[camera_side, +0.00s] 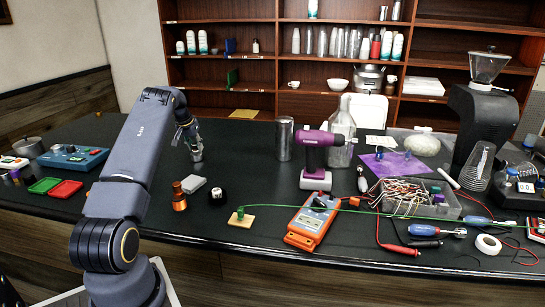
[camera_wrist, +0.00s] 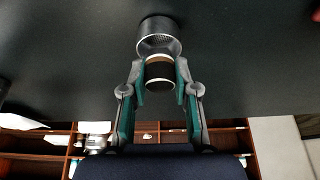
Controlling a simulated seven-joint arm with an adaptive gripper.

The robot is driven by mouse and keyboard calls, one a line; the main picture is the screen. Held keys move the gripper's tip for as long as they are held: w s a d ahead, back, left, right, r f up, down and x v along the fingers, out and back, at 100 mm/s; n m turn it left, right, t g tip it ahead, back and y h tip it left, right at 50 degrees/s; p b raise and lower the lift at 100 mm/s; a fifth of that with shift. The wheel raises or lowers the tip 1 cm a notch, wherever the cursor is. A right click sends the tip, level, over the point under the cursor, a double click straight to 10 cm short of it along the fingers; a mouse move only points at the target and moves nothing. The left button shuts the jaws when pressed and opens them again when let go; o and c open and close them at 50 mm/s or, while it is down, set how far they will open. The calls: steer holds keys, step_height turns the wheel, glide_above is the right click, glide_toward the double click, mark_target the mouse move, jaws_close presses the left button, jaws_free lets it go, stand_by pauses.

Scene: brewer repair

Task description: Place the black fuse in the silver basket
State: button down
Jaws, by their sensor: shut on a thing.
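My gripper (camera_side: 188,135) points down over the left-centre of the black counter. In the wrist view its teal-lined fingers (camera_wrist: 160,84) are closed on a short cylinder (camera_wrist: 160,70) with a pale face and a brown band. A dark round piece with a silver ridged rim (camera_wrist: 158,38) lies just beyond the fingertips; I cannot tell whether it is joined to the held cylinder. In the side view a small silvery cylinder (camera_side: 196,155) shows under the fingers. A round silver container (camera_side: 28,147), possibly the basket, stands at the far left. I cannot clearly identify the black fuse.
A copper-coloured bottle (camera_side: 179,197), a grey block (camera_side: 194,184) and a small black round item (camera_side: 217,195) stand near my arm. A blue device (camera_side: 73,157) and red and green trays (camera_side: 64,190) are left. Tools and an orange meter (camera_side: 312,222) crowd the right.

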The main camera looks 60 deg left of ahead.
mark_target(195, 144)
steer(key=c, duration=0.8)
jaws_free()
steer(key=shift+r, duration=0.1)
step_height(195, 144, up, 7)
steer(key=shift+f, duration=0.1)
